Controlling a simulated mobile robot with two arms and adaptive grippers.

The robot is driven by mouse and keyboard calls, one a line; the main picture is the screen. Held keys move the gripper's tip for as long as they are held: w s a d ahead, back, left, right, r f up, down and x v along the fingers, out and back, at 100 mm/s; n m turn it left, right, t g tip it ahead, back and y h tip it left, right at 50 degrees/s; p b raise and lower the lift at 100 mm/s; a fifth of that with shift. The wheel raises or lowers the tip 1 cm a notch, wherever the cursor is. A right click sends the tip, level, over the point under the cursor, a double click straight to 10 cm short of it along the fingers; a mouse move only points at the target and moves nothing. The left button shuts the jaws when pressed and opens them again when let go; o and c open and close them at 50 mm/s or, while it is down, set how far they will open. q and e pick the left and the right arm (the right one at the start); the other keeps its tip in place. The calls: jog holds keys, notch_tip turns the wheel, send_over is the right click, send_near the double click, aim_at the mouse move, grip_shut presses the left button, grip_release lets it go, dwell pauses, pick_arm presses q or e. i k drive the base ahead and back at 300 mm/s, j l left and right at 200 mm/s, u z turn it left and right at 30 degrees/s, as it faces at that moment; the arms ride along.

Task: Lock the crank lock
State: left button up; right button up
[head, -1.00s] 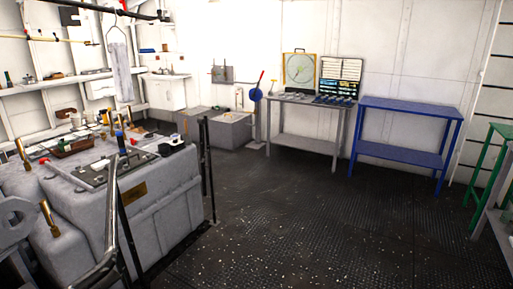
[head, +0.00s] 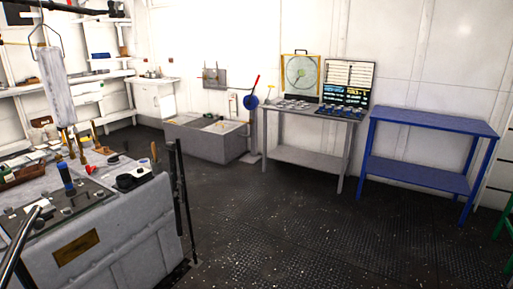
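I cannot tell for sure which thing is the crank lock. A blue disc (head: 250,102) with a red-tipped lever (head: 256,83) stands on a pale post by the back wall, left of the grey table. A small grey plate (head: 214,78) with fittings is mounted on the back wall left of it, too small to read in detail. Neither of my grippers shows in the head view.
A low grey block (head: 205,140) stands under the wall plate. A grey table (head: 305,160) with panels and a blue table (head: 425,180) line the back wall. A cluttered grey console (head: 110,225) fills the lower left. The dark floor (head: 290,235) between is clear.

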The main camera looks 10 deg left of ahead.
aim_at(89, 170)
jog(key=i+u, duration=0.45)
jog(key=i+l+u, duration=0.1)
jog(key=i+u, duration=0.65)
jog(key=u, duration=0.2)
jog(key=i+l+u, duration=0.15)
jog(key=i+u, duration=0.15)
jog(key=u, duration=0.2)
jog(key=i+l+u, duration=0.15)
jog(key=u, duration=0.7)
jog(key=i+l+u, duration=0.15)
jog(key=l, duration=0.2)
jog(key=i+l+u, duration=0.2)
jog(key=l, duration=0.2)
jog(key=i+l+u, duration=0.15)
jog(key=l, duration=0.25)
jog(key=l+u, duration=0.15)
jog(key=l, duration=0.25)
jog(key=i+l, duration=0.1)
jog(key=l, duration=0.35)
jog(key=i+l, duration=0.15)
jog(key=l, duration=0.3)
